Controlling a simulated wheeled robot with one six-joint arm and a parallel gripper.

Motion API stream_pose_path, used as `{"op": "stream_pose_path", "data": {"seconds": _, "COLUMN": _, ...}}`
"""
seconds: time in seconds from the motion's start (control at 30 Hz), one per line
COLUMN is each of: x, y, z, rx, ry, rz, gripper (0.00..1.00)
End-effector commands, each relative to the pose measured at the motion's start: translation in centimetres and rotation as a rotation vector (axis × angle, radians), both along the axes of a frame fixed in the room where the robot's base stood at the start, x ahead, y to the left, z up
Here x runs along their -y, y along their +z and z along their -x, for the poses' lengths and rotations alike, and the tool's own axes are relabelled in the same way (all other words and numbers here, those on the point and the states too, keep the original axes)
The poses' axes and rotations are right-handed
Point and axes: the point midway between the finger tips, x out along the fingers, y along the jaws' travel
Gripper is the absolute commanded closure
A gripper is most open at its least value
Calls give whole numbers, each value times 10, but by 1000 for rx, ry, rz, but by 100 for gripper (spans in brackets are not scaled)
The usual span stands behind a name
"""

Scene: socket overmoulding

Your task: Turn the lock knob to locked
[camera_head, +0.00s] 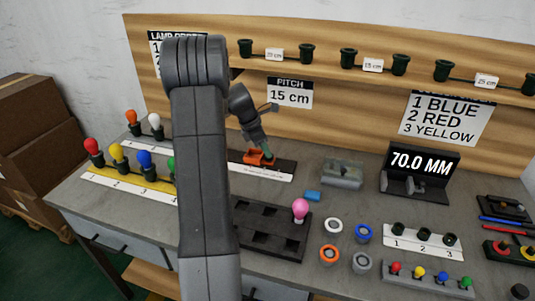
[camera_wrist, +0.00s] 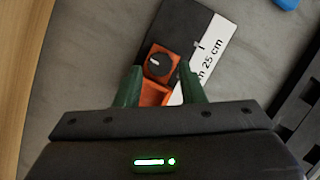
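The lock knob (camera_wrist: 159,63) is a black round dial with a white pointer line, set on an orange block. In the wrist view the orange block (camera_wrist: 152,95) sits on a dark base plate, and it also shows in the head view (camera_head: 254,158). The pointer line looks roughly crosswise in the wrist view. My gripper (camera_wrist: 158,78) is open, its two green fingers on either side of the orange block's near part, with nothing seen between the tips but the block. In the head view my gripper (camera_head: 267,150) is over the block, partly hidden by my arm.
A dark tray with a pink bulb (camera_head: 300,208) stands in front. Colored bulbs (camera_head: 118,155) stand at left. A grey block (camera_head: 342,173) and a 70.0 MM gauge (camera_head: 420,162) stand at right.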

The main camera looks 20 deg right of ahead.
Motion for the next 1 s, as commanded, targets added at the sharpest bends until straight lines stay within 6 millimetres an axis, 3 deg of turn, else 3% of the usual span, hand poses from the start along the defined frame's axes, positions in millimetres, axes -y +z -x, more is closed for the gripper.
{"op": "stream_pose_path", "data": {"seconds": 0.2, "x": 9, "y": -22, "z": 1, "rx": 0, "ry": -1, "rz": 1, "gripper": 64}}
{"op": "stream_pose_path", "data": {"seconds": 0.53, "x": 11, "y": -25, "z": 1, "rx": 1, "ry": 0, "rz": 1, "gripper": 64}}
{"op": "stream_pose_path", "data": {"seconds": 0.57, "x": 11, "y": -25, "z": 1, "rx": 1, "ry": 0, "rz": 0, "gripper": 66}}
{"op": "stream_pose_path", "data": {"seconds": 0.7, "x": 10, "y": -25, "z": 1, "rx": 1, "ry": 0, "rz": 0, "gripper": 94}}
{"op": "stream_pose_path", "data": {"seconds": 0.73, "x": 10, "y": -25, "z": 1, "rx": 1, "ry": 0, "rz": 0, "gripper": 96}}
{"op": "stream_pose_path", "data": {"seconds": 1.0, "x": 10, "y": -24, "z": 1, "rx": 1, "ry": -22, "rz": 0, "gripper": 96}}
